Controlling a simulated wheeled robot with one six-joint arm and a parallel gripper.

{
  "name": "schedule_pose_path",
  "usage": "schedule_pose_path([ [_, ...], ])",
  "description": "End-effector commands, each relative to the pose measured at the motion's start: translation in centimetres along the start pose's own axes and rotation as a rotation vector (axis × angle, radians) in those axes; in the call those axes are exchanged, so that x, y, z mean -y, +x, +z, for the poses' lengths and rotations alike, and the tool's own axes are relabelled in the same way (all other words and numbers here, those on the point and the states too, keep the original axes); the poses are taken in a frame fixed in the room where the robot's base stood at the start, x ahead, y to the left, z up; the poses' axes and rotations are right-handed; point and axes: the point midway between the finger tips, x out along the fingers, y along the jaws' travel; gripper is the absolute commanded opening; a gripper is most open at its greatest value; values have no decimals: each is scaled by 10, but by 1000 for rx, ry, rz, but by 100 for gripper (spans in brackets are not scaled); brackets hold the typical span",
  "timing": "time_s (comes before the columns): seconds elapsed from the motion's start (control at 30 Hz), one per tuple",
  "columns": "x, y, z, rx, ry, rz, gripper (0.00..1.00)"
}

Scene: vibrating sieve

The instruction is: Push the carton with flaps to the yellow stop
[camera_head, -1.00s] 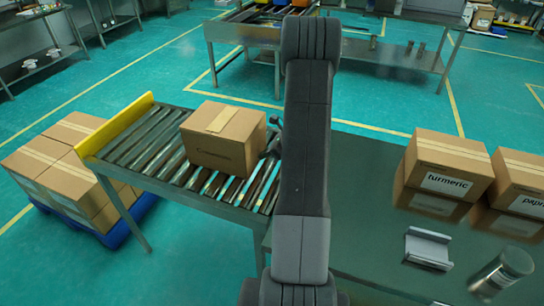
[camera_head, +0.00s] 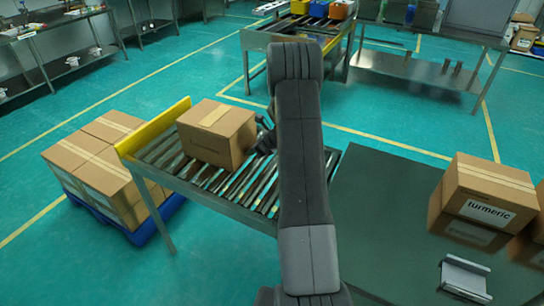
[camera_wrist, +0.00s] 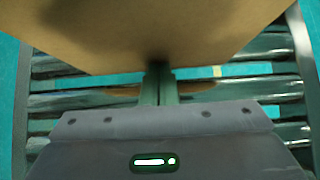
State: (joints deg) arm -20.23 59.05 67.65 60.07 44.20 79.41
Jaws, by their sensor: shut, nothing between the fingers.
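The brown carton (camera_head: 212,143) with a tape strip along its top sits upright on the roller conveyor (camera_head: 262,196). The yellow stop (camera_head: 150,128) stands across the conveyor's left end. A narrow strip of bare rollers shows between carton and stop. My gripper (camera_head: 264,137) is at the carton's right side, partly hidden behind my arm. In the wrist view the shut fingers (camera_wrist: 158,82) reach low over the rollers to the carton's face (camera_wrist: 160,35), with a dark contact shadow at the tips. They appear to touch it and hold nothing.
Stacked cartons on a blue pallet (camera_head: 95,205) stand left of the conveyor. A dark table (camera_head: 385,200) at right bears a turmeric carton (camera_head: 485,200) and a grey metal holder (camera_head: 465,277). Open green floor lies behind the conveyor.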

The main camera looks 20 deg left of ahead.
Motion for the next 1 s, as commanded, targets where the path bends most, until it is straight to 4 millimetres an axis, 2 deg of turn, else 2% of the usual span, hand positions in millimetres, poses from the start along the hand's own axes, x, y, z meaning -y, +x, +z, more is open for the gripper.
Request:
schedule_pose_path([
  [0.03,-2,12,14,1,-6,4,0],
  [0.2,-2,48,50,2,-5,4,0],
  [0.6,-1,128,128,2,-5,2,0],
  [0.8,-1,154,153,1,-2,1,0],
  [1.0,0,161,162,1,-1,0,0],
])
